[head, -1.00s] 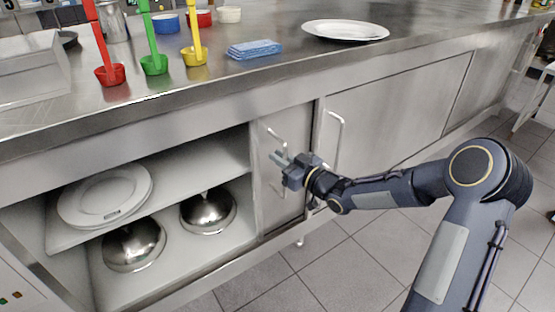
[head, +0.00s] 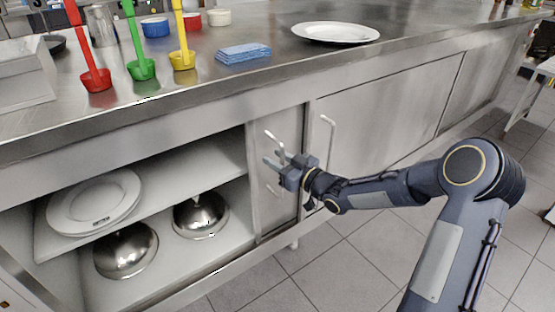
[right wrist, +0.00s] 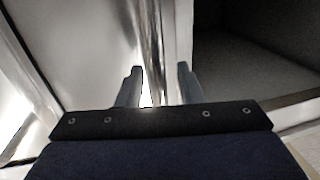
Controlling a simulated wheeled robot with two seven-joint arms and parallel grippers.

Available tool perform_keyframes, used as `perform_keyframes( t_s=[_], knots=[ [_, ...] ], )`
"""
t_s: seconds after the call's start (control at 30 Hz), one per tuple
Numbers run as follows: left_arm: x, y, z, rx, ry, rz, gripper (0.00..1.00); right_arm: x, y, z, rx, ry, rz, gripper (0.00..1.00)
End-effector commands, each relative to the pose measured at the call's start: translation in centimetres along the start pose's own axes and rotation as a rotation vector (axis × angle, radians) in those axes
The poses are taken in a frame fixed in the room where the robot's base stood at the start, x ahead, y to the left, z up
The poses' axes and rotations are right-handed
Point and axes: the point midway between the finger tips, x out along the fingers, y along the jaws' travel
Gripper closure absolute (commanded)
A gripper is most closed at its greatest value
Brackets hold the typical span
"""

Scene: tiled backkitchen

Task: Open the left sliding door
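The left sliding door (head: 285,205) is a grey metal panel. It stands slid to the right, with only a narrow strip showing beside the right door (head: 375,120). The left cabinet bay is uncovered. My right gripper (head: 274,160) is at the left door's front, at its handle (head: 271,136), which it partly hides. In the right wrist view the two fingers (right wrist: 161,86) are apart, with the door's edge strip (right wrist: 177,40) behind the gap. I cannot tell whether they touch the handle. My left gripper is out of view.
In the bay, a shelf (head: 215,172) holds white plates (head: 95,200); two metal cloches (head: 125,250) stand below. The worktop (head: 270,80) above carries colored ladles, small bowls, a blue cloth (head: 243,53) and a white plate (head: 335,33). The tiled floor (head: 345,270) in front looks clear.

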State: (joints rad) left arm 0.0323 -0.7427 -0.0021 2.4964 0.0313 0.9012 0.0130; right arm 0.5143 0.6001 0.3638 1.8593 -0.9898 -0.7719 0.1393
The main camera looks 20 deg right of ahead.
Motion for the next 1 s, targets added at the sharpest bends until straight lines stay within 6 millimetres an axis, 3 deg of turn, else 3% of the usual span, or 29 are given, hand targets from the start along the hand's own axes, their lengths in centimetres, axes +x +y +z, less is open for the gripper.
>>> perform_keyframes(
  t_s=[0.17,0.6,1.0],
  knots=[
    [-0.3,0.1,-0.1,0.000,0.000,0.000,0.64,-0.8,0.0,-0.1,0.000,-0.001,0.000,0.67],
    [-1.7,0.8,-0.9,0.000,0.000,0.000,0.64,-7.3,0.1,-0.1,0.000,-0.001,0.001,0.67],
    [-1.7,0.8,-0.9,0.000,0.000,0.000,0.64,-7.8,0.0,0.0,0.000,0.000,0.000,0.67]
  ],
)
